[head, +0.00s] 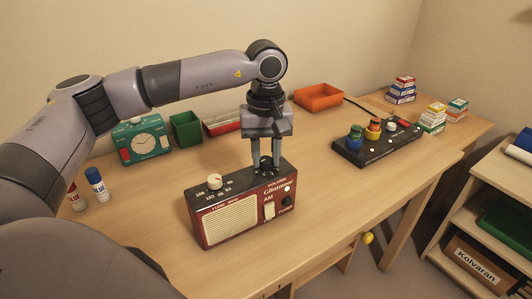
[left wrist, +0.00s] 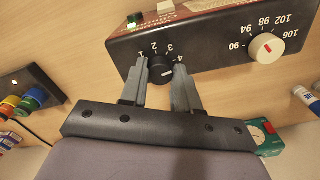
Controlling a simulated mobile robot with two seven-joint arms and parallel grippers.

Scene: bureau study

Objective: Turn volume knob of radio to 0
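The radio (head: 240,215) is dark red and black with a cream speaker grille and stands upright on the desk; its top also shows in the left wrist view (left wrist: 205,30). The black volume knob (left wrist: 161,69) is on the top face, by printed numbers 1 to 4; a 0 is not visible. My left gripper (head: 267,167) points down over the knob. Its two fingers stand on either side of the knob, apart, with small gaps seeming to show. The knob's pointer setting is too small to tell. My right gripper is not in view.
A white tuning knob (left wrist: 267,47) is on the same top face. Glue sticks (head: 96,184), a green clock (head: 142,138), trays (head: 186,129) and a black panel with coloured knobs (head: 377,145) stand around. The desk (head: 345,205) is clear right of the radio.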

